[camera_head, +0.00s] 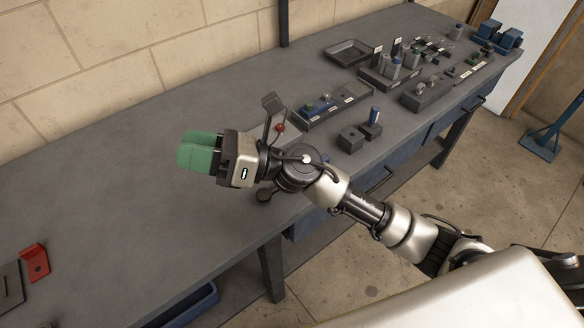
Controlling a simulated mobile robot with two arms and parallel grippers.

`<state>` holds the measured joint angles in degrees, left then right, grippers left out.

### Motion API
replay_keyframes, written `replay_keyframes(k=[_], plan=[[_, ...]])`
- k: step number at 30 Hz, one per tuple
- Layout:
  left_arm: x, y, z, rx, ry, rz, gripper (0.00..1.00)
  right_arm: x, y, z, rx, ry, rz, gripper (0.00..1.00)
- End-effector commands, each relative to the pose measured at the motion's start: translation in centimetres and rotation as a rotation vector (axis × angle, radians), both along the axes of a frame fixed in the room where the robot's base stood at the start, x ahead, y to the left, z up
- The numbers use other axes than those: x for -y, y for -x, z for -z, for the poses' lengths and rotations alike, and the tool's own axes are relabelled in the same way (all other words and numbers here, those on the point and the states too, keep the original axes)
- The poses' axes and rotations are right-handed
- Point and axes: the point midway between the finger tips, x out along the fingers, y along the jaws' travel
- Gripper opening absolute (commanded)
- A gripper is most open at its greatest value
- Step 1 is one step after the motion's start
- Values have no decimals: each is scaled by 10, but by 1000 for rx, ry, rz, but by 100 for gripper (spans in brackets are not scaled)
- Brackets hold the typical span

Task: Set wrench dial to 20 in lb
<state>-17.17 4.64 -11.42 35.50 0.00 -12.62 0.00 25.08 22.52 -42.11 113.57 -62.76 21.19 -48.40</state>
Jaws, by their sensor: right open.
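My right gripper (197,152), with green finger pads, reaches in from the right and hangs over the grey workbench (120,190). It is open, and nothing shows between its pads. My left gripper is not in view. I cannot pick out a wrench or its dial with certainty. A small blue upright cylinder (374,114) stands at a dark block, to the right of my right gripper and apart from it; I cannot tell what it is. My arm and wrist hide part of the bench.
A labelled rack (345,100) and a shallow tray (349,52) lie beyond my arm, with several small parts and blocks farther right. A red bracket (34,262) lies at the lower left. The bench's left middle is clear. A brick wall (100,60) runs behind.

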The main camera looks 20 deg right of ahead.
Motion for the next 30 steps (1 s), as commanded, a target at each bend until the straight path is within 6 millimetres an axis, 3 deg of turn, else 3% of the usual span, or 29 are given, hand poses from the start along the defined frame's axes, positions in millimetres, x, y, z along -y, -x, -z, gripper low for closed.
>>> replay_keyframes(k=[3, 7, 12, 16, 18, 22, 26, 30], plan=[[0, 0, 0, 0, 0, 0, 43, -16, 11, 26, 337, 328, -163, 43], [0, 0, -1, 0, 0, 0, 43, -4, 7, 69, 657, 704, -359, 43], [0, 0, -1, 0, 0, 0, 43, 59, -26, 112, 942, 1209, -642, 43], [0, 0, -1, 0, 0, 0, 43, 120, -55, 117, 1019, 1524, -837, 43], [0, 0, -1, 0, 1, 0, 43, 145, -65, 114, 1022, 1643, -919, 43], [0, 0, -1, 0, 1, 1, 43, 174, -75, 108, 1008, 1766, -1008, 43], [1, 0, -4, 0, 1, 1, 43, 181, -77, 112, 999, 1796, -1035, 43], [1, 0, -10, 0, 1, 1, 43, 180, -75, 132, 997, 1790, -1036, 43]])
